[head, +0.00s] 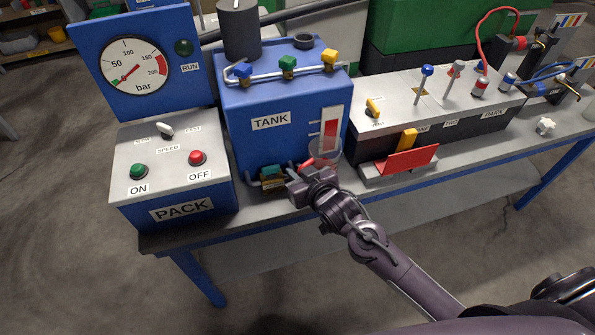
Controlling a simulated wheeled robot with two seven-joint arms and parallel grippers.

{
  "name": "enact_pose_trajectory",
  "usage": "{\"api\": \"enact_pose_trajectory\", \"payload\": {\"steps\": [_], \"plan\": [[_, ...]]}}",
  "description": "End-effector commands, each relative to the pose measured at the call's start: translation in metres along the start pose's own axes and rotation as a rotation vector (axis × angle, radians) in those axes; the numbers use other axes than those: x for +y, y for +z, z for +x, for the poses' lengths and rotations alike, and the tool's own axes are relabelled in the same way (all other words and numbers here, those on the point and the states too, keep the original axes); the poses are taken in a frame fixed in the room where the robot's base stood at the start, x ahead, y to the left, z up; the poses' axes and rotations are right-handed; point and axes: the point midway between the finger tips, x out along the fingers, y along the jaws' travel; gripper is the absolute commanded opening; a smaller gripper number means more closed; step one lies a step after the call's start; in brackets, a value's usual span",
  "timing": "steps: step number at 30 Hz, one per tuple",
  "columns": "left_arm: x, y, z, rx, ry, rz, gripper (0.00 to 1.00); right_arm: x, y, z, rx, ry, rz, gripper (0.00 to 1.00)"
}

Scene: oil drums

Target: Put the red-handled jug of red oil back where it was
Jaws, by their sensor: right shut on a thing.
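The jug (326,153) is a small clear vessel with a red handle (307,163). It is at the front right corner of the blue tank (262,143), below the tank's red level gauge (331,128). My right gripper (303,176) reaches in from the lower right and is shut on the red handle. My wrist and fingers hide part of the jug's lower side, so I cannot tell whether its base touches the bench. How much oil is in it is also not clear. My left gripper is not in view.
Left of the jug is a low tap with a green block (271,171). Right of the jug are a red plate (399,163) on a grey base and a lever box (440,95). The bench's front edge is close.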

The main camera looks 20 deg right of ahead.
Motion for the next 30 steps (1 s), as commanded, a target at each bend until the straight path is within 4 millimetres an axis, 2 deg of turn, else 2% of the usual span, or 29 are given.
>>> {"api": "enact_pose_trajectory", "payload": {"steps": [2, 3, 4, 15, 20, 24, 30], "plan": [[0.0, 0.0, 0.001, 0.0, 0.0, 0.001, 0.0, 0.0, 0.002, 0.001, 0.002, 0.0, 0.0, 0.0], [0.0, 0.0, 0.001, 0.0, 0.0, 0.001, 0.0, 0.0, 0.002, 0.001, -0.001, 0.0, 0.0, 0.2], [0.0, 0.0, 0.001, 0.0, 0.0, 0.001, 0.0, 0.0, 0.002, 0.001, -0.001, 0.0, 0.0, 0.24], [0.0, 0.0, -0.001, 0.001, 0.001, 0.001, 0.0, 0.0, -0.002, -0.003, -0.001, 0.0, -0.001, 0.24], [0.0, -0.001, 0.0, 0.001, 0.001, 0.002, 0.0, 0.0, 0.001, -0.028, -0.004, -0.001, -0.001, 0.24], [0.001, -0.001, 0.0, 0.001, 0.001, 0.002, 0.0, 0.0, 0.0, -0.06, -0.004, -0.002, -0.001, 0.24], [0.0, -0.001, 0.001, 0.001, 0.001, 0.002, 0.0, 0.0, 0.0, -0.098, -0.004, -0.001, -0.001, 0.24]]}}
